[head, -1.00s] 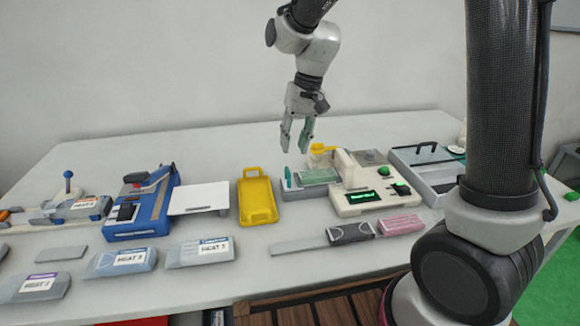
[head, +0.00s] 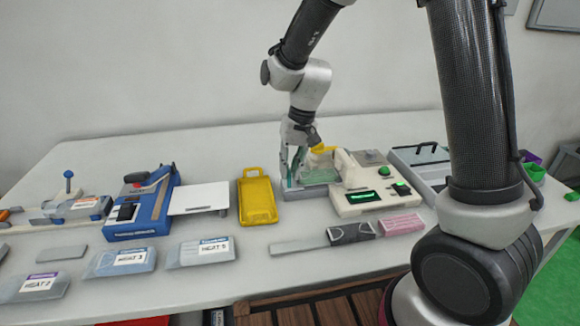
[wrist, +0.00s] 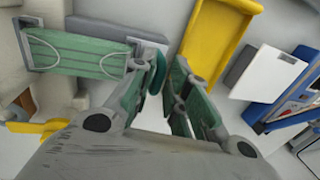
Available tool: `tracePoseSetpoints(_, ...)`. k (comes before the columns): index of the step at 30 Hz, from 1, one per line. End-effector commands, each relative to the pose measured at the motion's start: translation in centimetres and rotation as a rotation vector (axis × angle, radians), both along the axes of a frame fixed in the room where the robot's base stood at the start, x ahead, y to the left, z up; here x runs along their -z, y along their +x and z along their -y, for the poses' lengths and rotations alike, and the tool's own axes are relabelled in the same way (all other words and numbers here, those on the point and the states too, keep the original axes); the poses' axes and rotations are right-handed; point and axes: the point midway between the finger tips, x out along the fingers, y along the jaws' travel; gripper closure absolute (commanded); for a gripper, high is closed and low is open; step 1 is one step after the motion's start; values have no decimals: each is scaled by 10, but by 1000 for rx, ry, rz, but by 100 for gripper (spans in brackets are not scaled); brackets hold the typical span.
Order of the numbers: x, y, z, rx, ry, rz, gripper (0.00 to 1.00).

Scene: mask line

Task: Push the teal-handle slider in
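The slider (head: 318,190) is a grey tray at the left side of the white machine (head: 370,197), with a green mask (head: 320,176) lying on it. It also shows at the upper left of the wrist view (wrist: 100,30). The teal handle (wrist: 154,78) stands at the slider's outer end, partly hidden by one finger in the wrist view. My gripper (head: 291,182) is down at that end, with its green-padded fingers apart. In the wrist view my gripper (wrist: 169,60) has one finger close beside the teal handle; I cannot tell whether they touch.
A yellow tray (head: 258,212) lies just left of the slider. A yellow lever (head: 322,149) rises behind the slider. A blue machine (head: 140,206) with a white plate stands farther left. A black pack (head: 352,233) and pink pack (head: 402,224) lie in front. The table behind is clear.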

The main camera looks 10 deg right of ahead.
Motion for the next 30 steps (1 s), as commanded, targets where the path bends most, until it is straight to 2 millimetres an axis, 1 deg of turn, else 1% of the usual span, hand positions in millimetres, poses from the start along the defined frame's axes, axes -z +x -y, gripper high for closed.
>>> tracePoseSetpoints(7, 0, 0, 0, 1, 0, 0, 100)
tracePoseSetpoints(9, 0, 0, 3, 2, 0, 0, 100)
tracePoseSetpoints(11, 0, 1, 10, 5, 0, 0, 100)
tracePoseSetpoints(18, -1, 1, 62, 8, 0, -1, 100)
tracePoseSetpoints(21, -1, 1, 75, 6, 1, 1, 100)
tracePoseSetpoints(24, -1, 1, 80, 3, 0, 1, 100)
tracePoseSetpoints(30, -1, 1, 81, 2, -1, 2, 100)
